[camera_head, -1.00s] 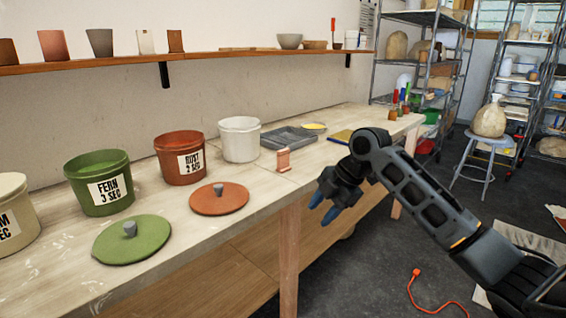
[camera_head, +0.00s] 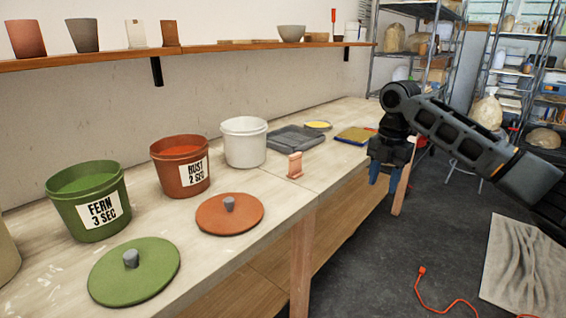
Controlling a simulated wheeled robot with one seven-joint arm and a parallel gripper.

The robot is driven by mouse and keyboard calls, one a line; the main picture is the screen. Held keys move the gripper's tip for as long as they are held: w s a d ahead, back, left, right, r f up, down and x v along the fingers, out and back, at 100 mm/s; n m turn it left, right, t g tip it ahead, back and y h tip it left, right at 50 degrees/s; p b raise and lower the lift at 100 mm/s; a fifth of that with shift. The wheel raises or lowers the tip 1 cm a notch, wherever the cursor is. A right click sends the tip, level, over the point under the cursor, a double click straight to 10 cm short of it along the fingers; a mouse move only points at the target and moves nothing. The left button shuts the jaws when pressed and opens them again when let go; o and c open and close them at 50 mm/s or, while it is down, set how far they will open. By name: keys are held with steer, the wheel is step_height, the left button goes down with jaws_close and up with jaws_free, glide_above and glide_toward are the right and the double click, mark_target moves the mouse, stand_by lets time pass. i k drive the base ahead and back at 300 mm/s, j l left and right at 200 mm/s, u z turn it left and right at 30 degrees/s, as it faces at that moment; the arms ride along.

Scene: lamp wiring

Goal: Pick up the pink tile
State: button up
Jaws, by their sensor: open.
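The pink tile (camera_head: 295,166) stands upright on the workbench near its front edge, to the right of the rust lid. It looks small and sits on a foot-like base. My gripper (camera_head: 383,184) is to the right of the tile, beyond the bench's front edge, with its blue fingertips pointing down. The gripper is open and apart from the tile, with nothing seen between its fingers.
On the bench (camera_head: 210,262) stand a green bucket (camera_head: 90,200), a rust bucket (camera_head: 180,166) and a white bucket (camera_head: 244,143). A green lid (camera_head: 133,272) and a rust lid (camera_head: 229,214) lie in front. A grey tray (camera_head: 295,139) lies behind the tile. A red cord (camera_head: 445,302) lies on the floor.

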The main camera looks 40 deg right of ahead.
mark_target(295, 160)
steer(key=i, duration=1.05)
